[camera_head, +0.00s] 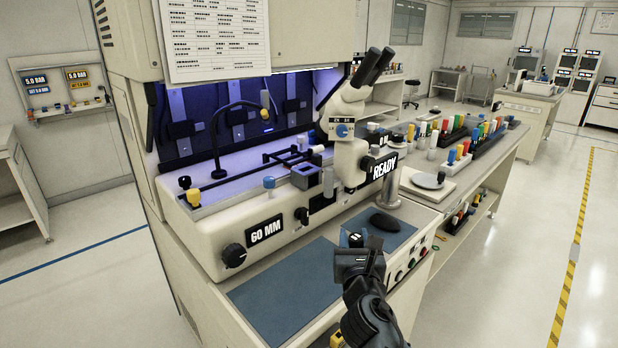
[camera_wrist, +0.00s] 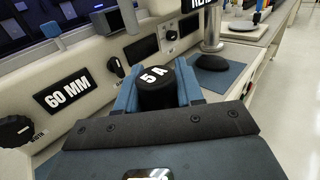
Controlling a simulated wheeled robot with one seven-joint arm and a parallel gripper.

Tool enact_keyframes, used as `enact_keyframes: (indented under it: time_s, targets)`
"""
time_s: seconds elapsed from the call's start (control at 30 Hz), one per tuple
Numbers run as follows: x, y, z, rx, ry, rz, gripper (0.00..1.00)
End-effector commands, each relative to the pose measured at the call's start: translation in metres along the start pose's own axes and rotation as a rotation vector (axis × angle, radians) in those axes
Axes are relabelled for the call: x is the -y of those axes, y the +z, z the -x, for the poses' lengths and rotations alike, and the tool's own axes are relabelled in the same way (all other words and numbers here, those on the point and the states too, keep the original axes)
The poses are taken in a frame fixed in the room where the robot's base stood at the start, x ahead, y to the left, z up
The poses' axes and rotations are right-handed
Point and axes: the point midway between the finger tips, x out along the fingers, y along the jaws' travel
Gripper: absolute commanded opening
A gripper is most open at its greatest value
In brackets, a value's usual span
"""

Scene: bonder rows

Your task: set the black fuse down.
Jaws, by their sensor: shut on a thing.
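The black fuse (camera_wrist: 156,94) is a short black cylinder marked "5 A" on its top, seen in the wrist view between two blue fingers. My gripper (camera_wrist: 158,92) is shut on it, with one finger on each side. In the head view my gripper (camera_head: 356,242) is above the front worktop of the bonder, near the blue mat. The fuse top (camera_head: 355,239) shows there as a small dark piece with a white mark. Its underside is hidden, so I cannot tell its height above the surface.
A blue-grey mat (camera_head: 285,290) lies bare at the left of the worktop. A black mouse (camera_head: 385,222) lies on the mat to the right. The "60 MM" panel (camera_head: 265,230) and microscope (camera_head: 350,125) stand behind. Buttons (camera_head: 411,262) line the front edge. Racks of coloured pieces (camera_head: 465,140) stand right.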

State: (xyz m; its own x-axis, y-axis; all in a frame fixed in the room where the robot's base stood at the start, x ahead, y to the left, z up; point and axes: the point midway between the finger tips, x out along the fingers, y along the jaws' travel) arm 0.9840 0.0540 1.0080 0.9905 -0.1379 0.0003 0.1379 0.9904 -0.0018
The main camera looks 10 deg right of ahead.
Motion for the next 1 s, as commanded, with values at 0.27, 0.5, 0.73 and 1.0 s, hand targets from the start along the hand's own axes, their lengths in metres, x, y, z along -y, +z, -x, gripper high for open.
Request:
enact_keyframes:
  time_s: [0.27,0.5,0.73,1.0]
  targets:
    - [0.044,-0.054,0.062,-0.013,0.044,0.015,0.02]
    - [0.072,-0.088,0.137,-0.011,0.099,0.011,0.02]
    - [0.081,-0.099,0.183,-0.004,0.129,0.001,0.02]
    - [0.083,-0.100,0.195,0.000,0.136,-0.002,0.02]
